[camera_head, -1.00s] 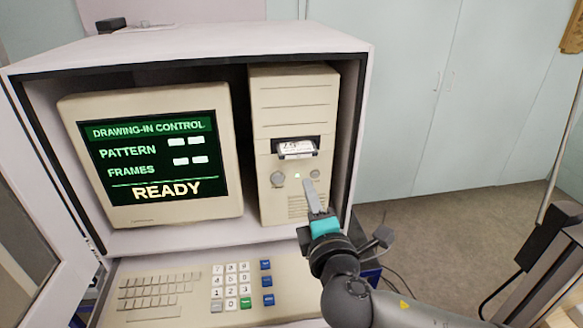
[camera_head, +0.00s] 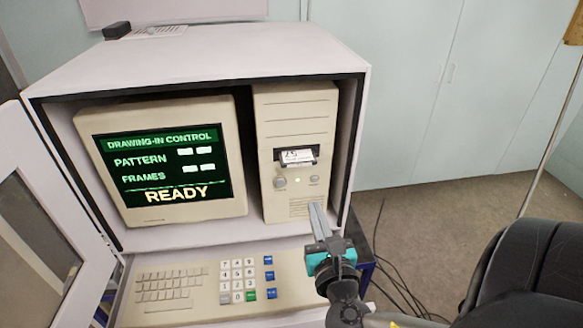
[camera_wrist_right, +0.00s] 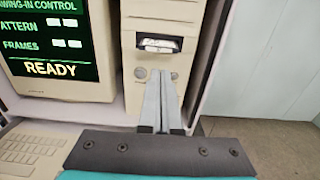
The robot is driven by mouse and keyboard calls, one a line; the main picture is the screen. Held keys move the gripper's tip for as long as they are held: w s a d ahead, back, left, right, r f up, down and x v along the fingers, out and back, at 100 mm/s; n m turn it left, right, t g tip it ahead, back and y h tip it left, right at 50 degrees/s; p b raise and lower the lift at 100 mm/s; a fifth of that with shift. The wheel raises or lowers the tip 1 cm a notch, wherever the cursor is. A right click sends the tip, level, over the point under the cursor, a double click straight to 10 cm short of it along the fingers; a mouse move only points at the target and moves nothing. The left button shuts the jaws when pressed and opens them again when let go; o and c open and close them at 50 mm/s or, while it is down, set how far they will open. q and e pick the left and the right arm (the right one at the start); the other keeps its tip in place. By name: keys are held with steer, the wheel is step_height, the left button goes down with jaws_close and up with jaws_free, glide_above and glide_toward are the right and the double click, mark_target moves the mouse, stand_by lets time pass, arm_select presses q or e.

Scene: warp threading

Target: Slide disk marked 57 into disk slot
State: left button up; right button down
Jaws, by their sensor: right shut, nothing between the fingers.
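The disk (camera_head: 297,157), with a white label that appears to read 57, sits in the disk slot (camera_head: 283,165) of the beige computer tower (camera_head: 297,110). Its label end sticks out of the slot. The disk also shows in the right wrist view (camera_wrist_right: 158,45), seen nearly edge-on. My right gripper (camera_head: 317,208) is shut and empty. Its fingertips are below the slot and its two knobs, in front of the tower's lower part, apart from the disk. In the right wrist view the closed fingers (camera_wrist_right: 160,75) point up toward the tower front. My left gripper is not in view.
A monitor (camera_head: 160,165) reading READY stands left of the tower inside a white cabinet (camera_head: 200,65). A keyboard panel (camera_head: 215,285) lies below. An open cabinet door (camera_head: 30,190) is at the left. A dark chair (camera_head: 530,270) and cables are at the right.

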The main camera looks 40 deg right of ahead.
mark_target(300, 160)
steer(key=p+x, duration=0.1)
steer(key=x, duration=1.2)
steer(key=shift+w, duration=0.15)
steer(key=shift+x, duration=0.85)
steer(key=shift+d+r, duration=0.1)
steer(key=shift+r, duration=0.05)
